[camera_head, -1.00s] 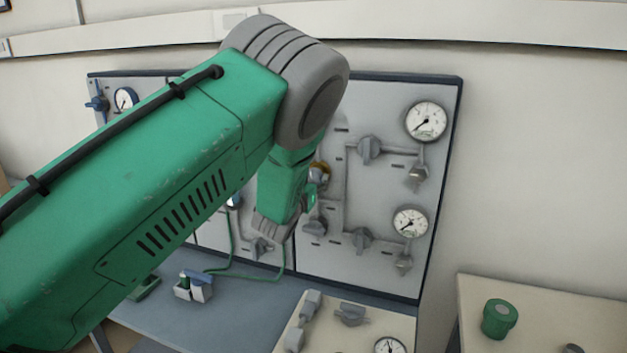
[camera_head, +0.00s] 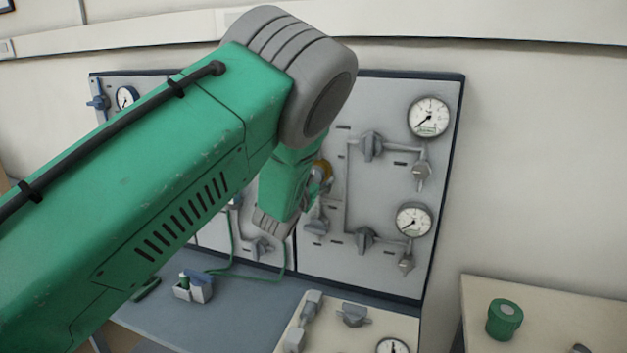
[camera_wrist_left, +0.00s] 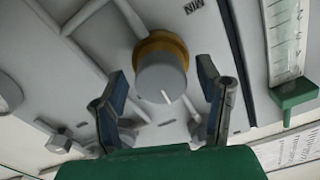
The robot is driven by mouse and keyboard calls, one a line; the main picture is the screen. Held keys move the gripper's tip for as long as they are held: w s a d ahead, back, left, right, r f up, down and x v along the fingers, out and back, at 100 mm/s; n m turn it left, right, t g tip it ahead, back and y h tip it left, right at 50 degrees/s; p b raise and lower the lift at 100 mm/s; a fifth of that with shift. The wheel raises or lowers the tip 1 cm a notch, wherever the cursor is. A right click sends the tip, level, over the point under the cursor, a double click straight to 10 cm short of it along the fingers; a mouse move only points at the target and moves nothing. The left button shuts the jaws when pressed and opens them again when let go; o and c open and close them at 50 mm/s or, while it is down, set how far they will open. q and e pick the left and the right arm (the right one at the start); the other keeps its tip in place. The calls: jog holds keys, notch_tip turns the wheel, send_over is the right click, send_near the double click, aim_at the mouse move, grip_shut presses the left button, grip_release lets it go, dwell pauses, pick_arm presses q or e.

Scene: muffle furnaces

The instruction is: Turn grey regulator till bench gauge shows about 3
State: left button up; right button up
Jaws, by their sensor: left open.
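A grey round knob with a white mark and a brass collar (camera_wrist_left: 162,80), apparently the regulator, sticks out of the panel in the left wrist view. In the head view the gripper is mostly hidden by my arm. A round gauge (camera_head: 392,347) in the bench-top plate is cut off by the lower edge; its reading is unclear. My right gripper is not in view.
The upright panel (camera_head: 320,262) carries two white gauges (camera_head: 429,117) (camera_head: 412,221), both with needles low left, plus grey valves and pipes. A green-capped flow tube (camera_wrist_left: 292,92) stands right of the gripper. A small grey holder (camera_head: 194,290) and green hose lie on the bench.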

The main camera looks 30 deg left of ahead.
pick_arm(q)
jog(key=v, duration=1.2)
jog(key=shift+f, duration=0.1)
dwell(1.4)
